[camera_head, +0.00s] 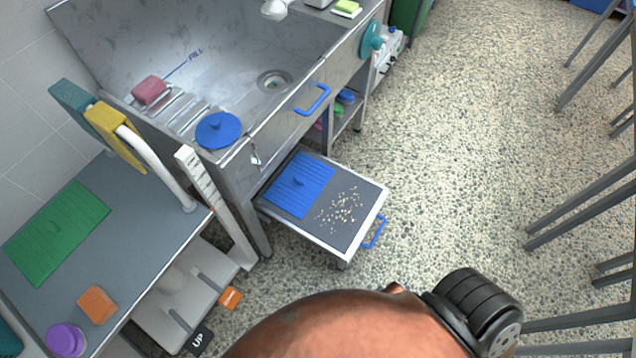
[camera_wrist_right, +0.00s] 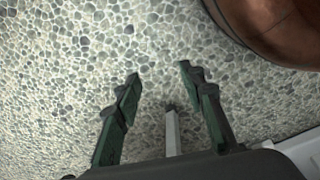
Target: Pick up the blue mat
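My right gripper (camera_wrist_right: 158,76) shows only in the wrist view. Its two dark green fingers are apart with speckled floor behind them, and nothing is held. The mat is not in the wrist view. My left gripper is in neither view.
Small pale crumbs (camera_head: 341,208) lie on the tray right of the mat. The tray has a blue handle (camera_head: 375,232). The sink (camera_head: 240,50) stands behind it. A side table with a green mat (camera_head: 57,231) is at left. Grey metal legs (camera_head: 575,212) stand at right. Floor (camera_head: 450,150) between is clear.

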